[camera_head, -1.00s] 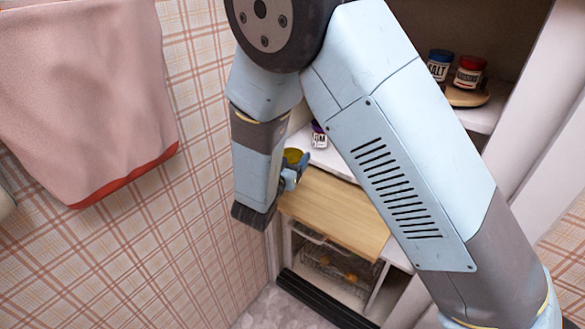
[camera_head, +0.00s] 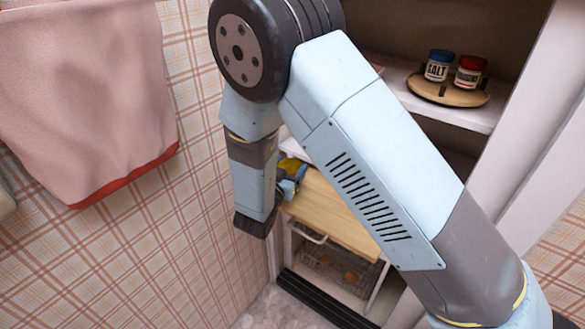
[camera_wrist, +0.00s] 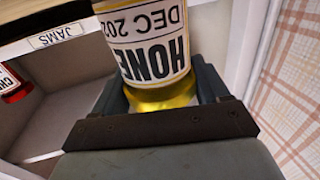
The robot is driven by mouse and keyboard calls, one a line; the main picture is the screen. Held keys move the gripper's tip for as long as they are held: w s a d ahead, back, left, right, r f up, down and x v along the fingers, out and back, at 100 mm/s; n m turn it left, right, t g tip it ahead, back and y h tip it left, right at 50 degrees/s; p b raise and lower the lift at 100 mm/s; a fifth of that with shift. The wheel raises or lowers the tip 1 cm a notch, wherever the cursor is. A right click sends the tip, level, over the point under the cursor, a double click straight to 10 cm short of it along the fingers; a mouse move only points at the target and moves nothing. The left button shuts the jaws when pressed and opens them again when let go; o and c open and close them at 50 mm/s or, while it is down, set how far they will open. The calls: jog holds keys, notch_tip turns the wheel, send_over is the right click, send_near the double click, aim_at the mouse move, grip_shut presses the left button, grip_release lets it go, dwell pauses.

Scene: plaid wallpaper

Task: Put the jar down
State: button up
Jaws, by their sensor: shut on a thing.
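A jar of yellow honey (camera_wrist: 160,97) fills the middle of the wrist view. Its white label reads HONE and DEC 202, with the lettering upside down in that view. My gripper (camera_wrist: 165,92) is shut on the jar, one finger on each side. In the head view my gripper (camera_head: 290,186) is low, left of centre, beside the wooden top of a cabinet. A yellow part of the jar (camera_head: 288,166) shows there, with the rest hidden by my arm. I cannot tell whether the jar touches anything below.
The wooden cabinet top (camera_head: 335,215) has bare room right of my gripper. A round tray (camera_head: 420,88) holds salt and a red-lidded jar on the upper shelf. A JAMS label (camera_wrist: 55,36) marks a shelf edge, with a red jar (camera_wrist: 12,88) nearby. Plaid wall stands close left.

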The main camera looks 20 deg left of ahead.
jog(key=o, duration=1.3)
jog(key=shift+o, duration=0.2)
jog(key=shift+r, duration=0.15)
jog(key=s+a, duration=0.1)
jog(key=s, duration=1.1)
jog(key=shift+a, duration=0.2)
